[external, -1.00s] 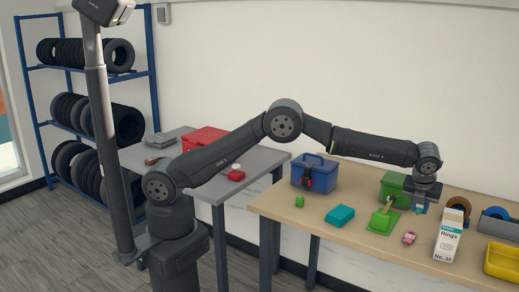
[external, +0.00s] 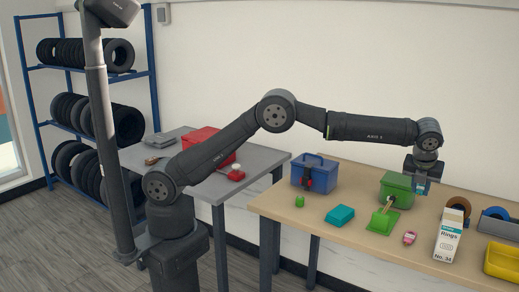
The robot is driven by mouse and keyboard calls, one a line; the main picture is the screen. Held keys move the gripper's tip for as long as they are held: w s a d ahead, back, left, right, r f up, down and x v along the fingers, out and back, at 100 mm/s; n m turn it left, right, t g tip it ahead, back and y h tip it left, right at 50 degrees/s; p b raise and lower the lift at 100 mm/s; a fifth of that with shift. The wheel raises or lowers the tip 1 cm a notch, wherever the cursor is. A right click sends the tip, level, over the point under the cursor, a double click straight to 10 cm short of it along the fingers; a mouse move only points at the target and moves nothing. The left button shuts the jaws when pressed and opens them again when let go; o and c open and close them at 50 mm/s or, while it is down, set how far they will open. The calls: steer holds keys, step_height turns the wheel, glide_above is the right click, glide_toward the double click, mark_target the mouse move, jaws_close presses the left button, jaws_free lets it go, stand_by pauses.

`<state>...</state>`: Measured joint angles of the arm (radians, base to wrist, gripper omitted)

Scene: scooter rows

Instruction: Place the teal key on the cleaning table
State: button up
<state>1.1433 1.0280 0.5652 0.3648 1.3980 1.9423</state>
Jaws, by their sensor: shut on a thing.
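My gripper (external: 422,179) hangs pointing down over the right part of the wooden table (external: 270,203), just right of the green box (external: 396,188). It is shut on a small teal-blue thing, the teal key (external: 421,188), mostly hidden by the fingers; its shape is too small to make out. It is held above the tabletop. A grey table (external: 257,166) stands at the left behind my arm. No label shows which table is the cleaning table.
The grey table holds a red box (external: 205,139) and a red item (external: 236,174). Its front right is clear.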

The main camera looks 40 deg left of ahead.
steer(key=w+a+n+y, duration=0.1)
steer(key=w+a+n, duration=0.3)
steer(key=w+a, duration=2.3)
steer(key=w+a+n+y, duration=0.1)
steer(key=w+a, duration=0.3)
steer(key=a, duration=0.7)
steer(key=w+a+n, duration=0.1)
steer(key=w+a, duration=0.3)
steer(key=a, duration=0.8)
steer(key=w+a+n+y, duration=0.1)
steer(key=w+a, duration=0.3)
steer(key=a, duration=0.7)
steer(key=a+n, duration=0.2)
steer(key=a, duration=1.6)
steer(key=n+g+y, duration=0.2)
steer(key=n, duration=0.2)
glide_above(180, 150)
steer(key=s+d, duration=0.1)
steer(key=f, duration=1.6)
steer(key=shift+w+d, duration=0.15)
steer(key=shift+d, duration=0.1)
steer(key=shift+f, duration=2)
steer(key=shift+f, duration=0.1)
